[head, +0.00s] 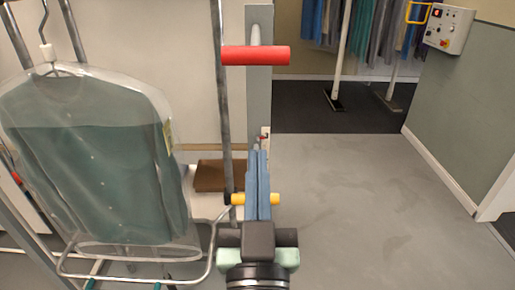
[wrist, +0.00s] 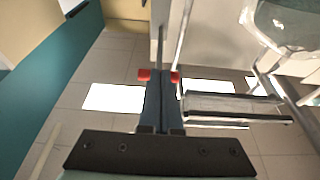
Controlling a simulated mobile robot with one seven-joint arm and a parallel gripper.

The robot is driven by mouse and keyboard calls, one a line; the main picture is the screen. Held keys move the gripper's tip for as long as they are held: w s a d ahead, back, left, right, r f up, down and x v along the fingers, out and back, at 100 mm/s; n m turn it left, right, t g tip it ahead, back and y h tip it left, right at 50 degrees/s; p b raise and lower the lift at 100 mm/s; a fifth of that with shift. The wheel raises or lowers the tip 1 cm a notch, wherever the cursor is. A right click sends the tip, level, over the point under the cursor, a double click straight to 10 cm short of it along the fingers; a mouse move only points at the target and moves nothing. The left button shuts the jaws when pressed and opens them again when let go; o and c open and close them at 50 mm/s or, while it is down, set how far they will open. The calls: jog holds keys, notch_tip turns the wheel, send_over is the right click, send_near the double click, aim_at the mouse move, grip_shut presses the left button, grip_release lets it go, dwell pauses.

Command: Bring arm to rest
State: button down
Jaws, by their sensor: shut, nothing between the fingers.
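My gripper (head: 258,155) points away from me at the lower middle of the head view, its two blue fingers together and empty. In the wrist view my gripper (wrist: 161,78) shows the same closed fingers, with nothing between them. Red ends (wrist: 143,75) of a bar show on either side of the fingertips there; I cannot tell whether they touch it.
A teal shirt in a clear cover (head: 95,160) hangs on a rail frame at left. Grey floor (head: 370,190) is open at right, beside a wall control box (head: 449,28).

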jog(key=shift+s+f, duration=0.2)
jog(key=shift+s, duration=0.15)
jog(key=shift+s+r, duration=0.1)
jog(key=s+r+t+p, duration=0.2)
jog(key=r, duration=1.3)
jog(key=s+r+t+p, duration=0.3)
jog(key=r, duration=1.3)
jog(key=shift+s+r+t, duration=0.15)
jog(key=shift+s+t, duration=0.1)
jog(key=shift+t, duration=0.05)
jog(key=shift+a, duration=0.2)
